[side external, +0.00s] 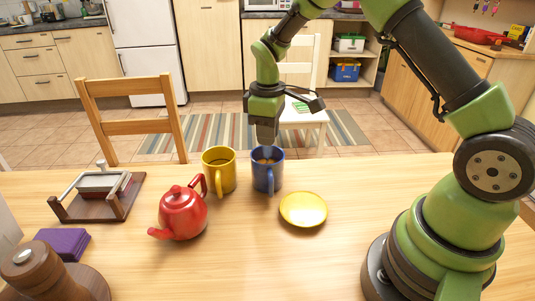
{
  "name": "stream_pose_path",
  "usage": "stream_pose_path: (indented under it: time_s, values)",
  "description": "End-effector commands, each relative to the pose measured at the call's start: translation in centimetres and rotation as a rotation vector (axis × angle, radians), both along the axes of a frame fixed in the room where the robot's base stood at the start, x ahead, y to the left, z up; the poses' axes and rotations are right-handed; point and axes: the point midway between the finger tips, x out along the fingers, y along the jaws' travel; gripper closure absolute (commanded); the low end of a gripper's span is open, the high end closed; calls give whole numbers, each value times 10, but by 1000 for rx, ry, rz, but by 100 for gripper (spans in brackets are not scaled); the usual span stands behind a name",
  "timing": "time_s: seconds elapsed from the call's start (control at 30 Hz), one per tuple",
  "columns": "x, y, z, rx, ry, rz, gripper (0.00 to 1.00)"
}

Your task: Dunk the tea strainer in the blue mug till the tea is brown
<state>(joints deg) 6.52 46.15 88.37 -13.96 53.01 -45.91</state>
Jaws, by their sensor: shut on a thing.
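The blue mug (267,177) stands upright on the wooden table, with its handle toward the camera. Brownish liquid shows inside its rim. My gripper (267,140) points straight down just above the mug's mouth. It is shut on a thin grey piece, which I take to be the tea strainer (267,155). The strainer's lower part is hidden by the mug and the gripper, so I cannot tell how deep it sits.
A yellow mug (220,173) stands close to the left of the blue mug. A red teapot (181,213) is left of it, and a yellow saucer (303,210) lies to the right. A wooden stand (97,197), purple napkins (62,244) and a brown grinder (50,277) are at the left. The front middle is clear.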

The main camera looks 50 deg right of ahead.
Motion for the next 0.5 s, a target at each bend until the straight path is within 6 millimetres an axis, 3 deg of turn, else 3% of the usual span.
stream_pose_path:
  time_s: [0.27,0.5]
  values:
    - [0,0,2,0,-1,0,100]
    - [0,0,15,0,-2,0,100]
